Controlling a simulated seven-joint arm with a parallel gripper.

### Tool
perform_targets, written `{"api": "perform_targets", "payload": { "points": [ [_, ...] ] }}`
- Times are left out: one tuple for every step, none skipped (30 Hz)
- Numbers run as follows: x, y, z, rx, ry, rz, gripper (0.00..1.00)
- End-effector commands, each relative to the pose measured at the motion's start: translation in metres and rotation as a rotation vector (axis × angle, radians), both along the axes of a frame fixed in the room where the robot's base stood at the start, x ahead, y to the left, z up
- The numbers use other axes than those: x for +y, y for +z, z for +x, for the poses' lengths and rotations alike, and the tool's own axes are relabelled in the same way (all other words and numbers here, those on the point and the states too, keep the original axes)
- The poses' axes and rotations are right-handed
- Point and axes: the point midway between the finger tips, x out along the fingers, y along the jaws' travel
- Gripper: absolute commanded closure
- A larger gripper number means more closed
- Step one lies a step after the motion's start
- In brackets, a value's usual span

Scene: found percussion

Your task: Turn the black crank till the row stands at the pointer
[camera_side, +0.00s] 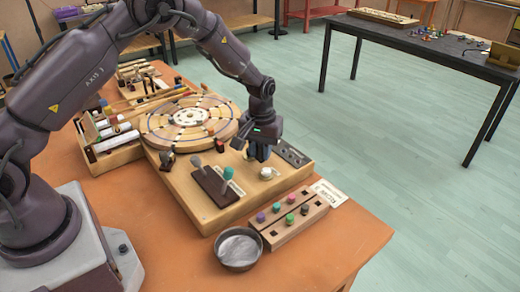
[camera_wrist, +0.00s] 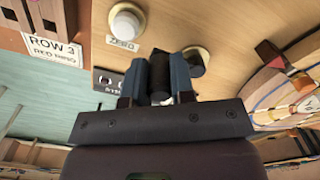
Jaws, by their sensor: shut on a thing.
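My gripper (camera_wrist: 157,80) is shut on the black crank's upright knob (camera_wrist: 160,72), with one blue-grey finger on each side of it. In the side view my gripper (camera_side: 258,153) points down at the right of the round wheel, and hides the crank there. The brass and black crank hub (camera_wrist: 197,58) is beside the knob in the wrist view. A card (camera_wrist: 52,47) reads "ROW 3", with smaller print below.
A white button (camera_wrist: 126,22) stands near a "ZERO" label (camera_wrist: 122,43). Levers with grey and teal knobs (camera_side: 228,174) stand on the board. A wooden rack (camera_side: 290,218) of coloured pegs and a round grey bowl (camera_side: 238,248) are in front. The orange table's right corner is clear.

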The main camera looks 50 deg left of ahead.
Motion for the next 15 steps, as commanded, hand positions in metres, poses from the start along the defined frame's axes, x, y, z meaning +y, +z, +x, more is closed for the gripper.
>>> {"api": "perform_targets", "payload": {
  "points": [
    [-0.0003, 0.0011, 0.0014, -0.004, -0.001, 0.001, 1.0],
    [-0.0003, 0.0011, 0.0014, -0.004, 0.0, 0.001, 1.0],
    [-0.0003, 0.0011, 0.0014, -0.004, 0.0, 0.001, 1.0],
    [-0.0003, 0.0011, 0.0014, -0.004, -0.001, 0.001, 1.0],
    [-0.0003, 0.0011, 0.0014, -0.004, -0.001, 0.001, 1.0],
    [-0.0002, 0.0012, 0.0015, -0.004, -0.001, 0.001, 1.0],
    [-0.0001, 0.0011, 0.0014, -0.004, -0.001, 0.001, 1.0],
    [-0.0002, 0.0012, 0.0015, -0.004, -0.001, 0.001, 1.0],
    [-0.0001, 0.0012, 0.0014, -0.004, -0.001, 0.001, 1.0],
    [-0.0001, 0.0012, 0.0014, -0.004, -0.002, 0.001, 0.7],
    [-0.0001, 0.0011, 0.0014, -0.004, -0.002, 0.001, 0.63],
    [-0.0001, 0.0011, 0.0013, -0.004, -0.002, 0.001, 0.54],
    [-0.0001, 0.001, 0.0011, -0.004, -0.001, 0.001, 0.52],
    [-0.0001, 0.0008, 0.001, -0.004, -0.001, 0.0, 0.52],
    [0.0, 0.0007, 0.0009, -0.003, -0.001, 0.001, 0.52]
  ]
}}
